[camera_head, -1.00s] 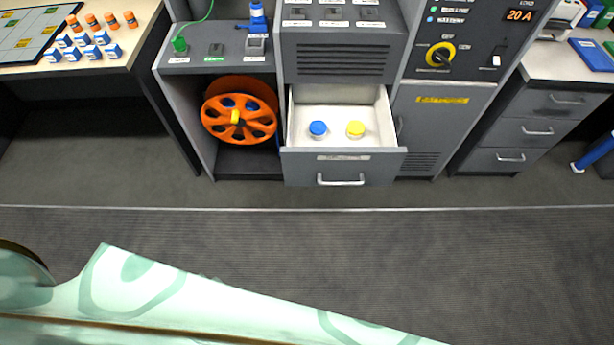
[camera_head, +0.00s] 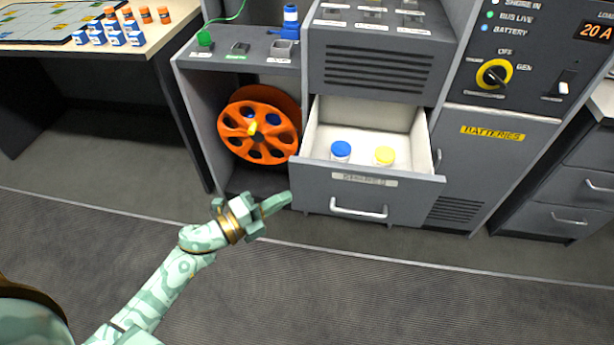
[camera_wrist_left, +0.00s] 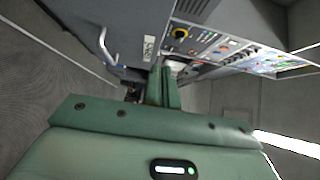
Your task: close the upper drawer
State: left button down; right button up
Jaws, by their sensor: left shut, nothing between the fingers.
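The upper drawer (camera_head: 312,190) is grey with a silver handle (camera_head: 358,210) and stands pulled out of the console. A blue-capped jar (camera_head: 341,151) and a yellow-capped jar (camera_head: 384,156) stand inside it. My left gripper (camera_head: 284,202) is shut and empty, with its tips close to the left end of the drawer front. I cannot tell whether they touch it. In the left wrist view, the shut fingers (camera_wrist_left: 163,85) point toward the grey cabinet, and the drawer handle (camera_wrist_left: 107,46) is at the upper left. My right gripper is not in view.
An orange cable reel (camera_head: 258,125) sits in the open bay left of the drawer. The batteries door (camera_head: 490,150) is to the right. A table (camera_head: 150,45) with several small boxes and jars is at the upper left. The floor in front is clear.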

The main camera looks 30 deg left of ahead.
aim_at(319, 168)
pick_arm(q)
jog(key=w, duration=0.2)
jog(key=w+d+b, duration=0.1)
jog(key=w, duration=0.2)
jog(key=w+d+b, duration=0.1)
jog(key=w, duration=0.2)
jog(key=shift+w+f, duration=0.2)
jog(key=shift+f, duration=0.05)
jog(key=shift+w+a+r+b, duration=0.1)
jog(key=shift+w+r+b, duration=0.05)
jog(key=shift+w+b, duration=0.2)
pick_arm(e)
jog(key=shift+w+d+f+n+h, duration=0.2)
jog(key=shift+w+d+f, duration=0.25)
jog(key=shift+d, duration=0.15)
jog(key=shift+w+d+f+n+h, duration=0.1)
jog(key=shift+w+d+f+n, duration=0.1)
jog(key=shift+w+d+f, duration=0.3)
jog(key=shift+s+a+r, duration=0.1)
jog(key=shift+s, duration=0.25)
pick_arm(q)
jog(key=shift+w, duration=0.1)
